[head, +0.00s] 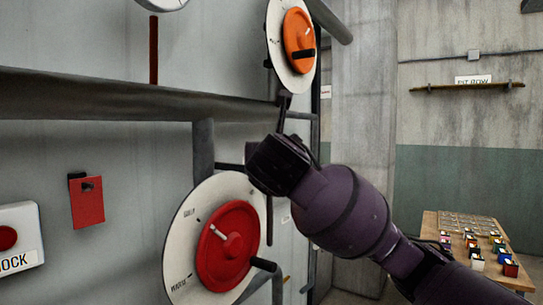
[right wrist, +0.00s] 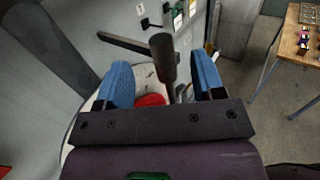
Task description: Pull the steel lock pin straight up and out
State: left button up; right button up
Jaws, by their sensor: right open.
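I cannot clearly make out the steel lock pin in either view. A red wheel (head: 228,248) sits on a white dial (head: 184,234) at the lower middle of the head view, with a pale mark on its face and a dark handle (head: 265,264). My right gripper (head: 279,150) is in front of the wall, above and right of the red wheel. In the right wrist view my right gripper (right wrist: 163,75) is open, its blue fingers apart. A dark round bar (right wrist: 163,58) shows between them; I cannot tell whether they touch it. My left gripper is not in view.
An orange wheel (head: 297,40) on a white dial is above my right gripper. A dark horizontal beam (head: 120,102) crosses the wall. A red plate (head: 87,203) and a red-button box (head: 18,235) are at the left. A wooden table (head: 432,226) with small items stands right.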

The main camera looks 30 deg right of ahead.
jog(key=x, duration=0.9)
